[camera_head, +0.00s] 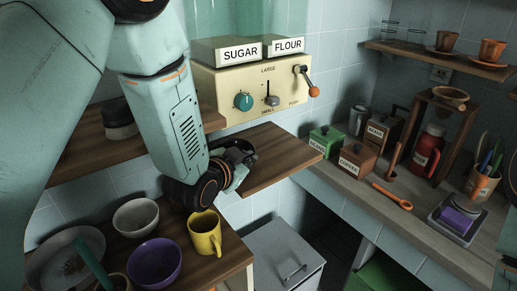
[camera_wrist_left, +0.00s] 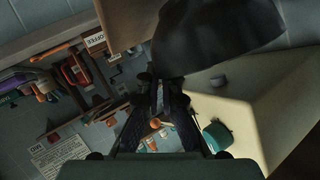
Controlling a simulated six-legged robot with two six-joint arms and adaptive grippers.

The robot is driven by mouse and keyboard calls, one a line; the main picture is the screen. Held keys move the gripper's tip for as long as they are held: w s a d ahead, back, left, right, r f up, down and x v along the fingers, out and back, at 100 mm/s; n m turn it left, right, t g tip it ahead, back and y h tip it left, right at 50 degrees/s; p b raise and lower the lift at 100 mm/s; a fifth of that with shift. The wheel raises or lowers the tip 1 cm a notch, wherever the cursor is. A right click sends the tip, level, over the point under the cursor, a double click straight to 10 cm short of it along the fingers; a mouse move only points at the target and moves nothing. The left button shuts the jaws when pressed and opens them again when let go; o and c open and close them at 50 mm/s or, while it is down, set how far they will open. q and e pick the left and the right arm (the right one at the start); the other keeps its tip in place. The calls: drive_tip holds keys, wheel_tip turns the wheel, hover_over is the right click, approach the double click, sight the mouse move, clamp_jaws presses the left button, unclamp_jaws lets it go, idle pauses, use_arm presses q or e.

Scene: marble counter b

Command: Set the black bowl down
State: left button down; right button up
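The black bowl (camera_wrist_left: 222,32) is a large dark curved shape at the top of the left wrist view. My left gripper (camera_wrist_left: 160,92) has its fingers close together at the bowl's lower left edge and appears shut on it. In the head view my left gripper (camera_head: 238,162) is beside the left end of a wooden shelf board (camera_head: 280,160), below the cream dispenser. There the bowl is hard to tell from the dark gripper parts, and my arm hides part of that spot. My right gripper's fingers are not seen.
A yellow mug (camera_head: 205,236), a purple bowl (camera_head: 154,264), a white bowl (camera_head: 135,217) and a large plate (camera_head: 66,258) crowd the lower wooden surface. The sugar and flour dispenser (camera_head: 250,92) stands above. The wooden board's right part is bare. Canisters and a red flask (camera_head: 428,150) stand on the right counter.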

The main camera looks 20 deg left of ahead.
sight(252, 149)
use_arm(q)
drive_tip(key=w, duration=0.2)
drive_tip(key=shift+w+a+f, duration=0.1)
drive_tip(key=shift+w+a, duration=0.05)
drive_tip(key=shift+w, duration=0.15)
drive_tip(key=shift+w+a, duration=0.2)
drive_tip(key=shift+w, duration=0.25)
drive_tip(key=w, duration=0.1)
drive_tip(key=w+d, duration=0.1)
drive_tip(key=shift+w, duration=0.3)
drive_tip(key=shift+w+d+f, duration=0.2)
drive_tip(key=shift+w+f, duration=0.2)
drive_tip(key=shift+f, duration=0.2)
drive_tip(key=shift+w+a+f, duration=0.1)
drive_tip(key=shift+a+f, duration=0.05)
drive_tip(key=shift+f, duration=0.05)
drive_tip(key=shift+a, duration=0.3)
drive_tip(key=c, duration=2)
unclamp_jaws()
drive_tip(key=shift+s+d+f, duration=0.1)
drive_tip(key=shift+s+d, duration=0.1)
drive_tip(key=shift+d, duration=0.15)
drive_tip(key=o, duration=0.4)
drive_tip(key=shift+w+a+f, duration=0.1)
drive_tip(key=shift+a, duration=0.1)
drive_tip(key=shift+o, duration=0.4)
drive_tip(key=shift+d+r, duration=0.15)
drive_tip(key=shift+r, duration=0.05)
